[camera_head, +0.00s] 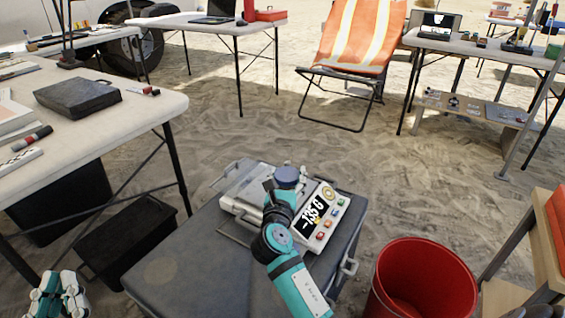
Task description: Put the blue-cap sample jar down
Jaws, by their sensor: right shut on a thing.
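The sample jar with a dark blue cap (287,175) is at the scale, its body largely hidden by my right gripper (281,190). That gripper is shut on the jar, with its arm reaching up from the bottom middle. The jar is over the weighing side of the white digital scale (240,205); whether its base touches the pan I cannot tell. The scale's display (312,218) shows a number that looks like -135 G.
The scale stands on a dark grey case (190,265) with bare lid at the front left. A red bucket (422,280) stands right of it. A white table (150,108) with a dark box (78,97) is at left. An orange chair (358,40) stands behind.

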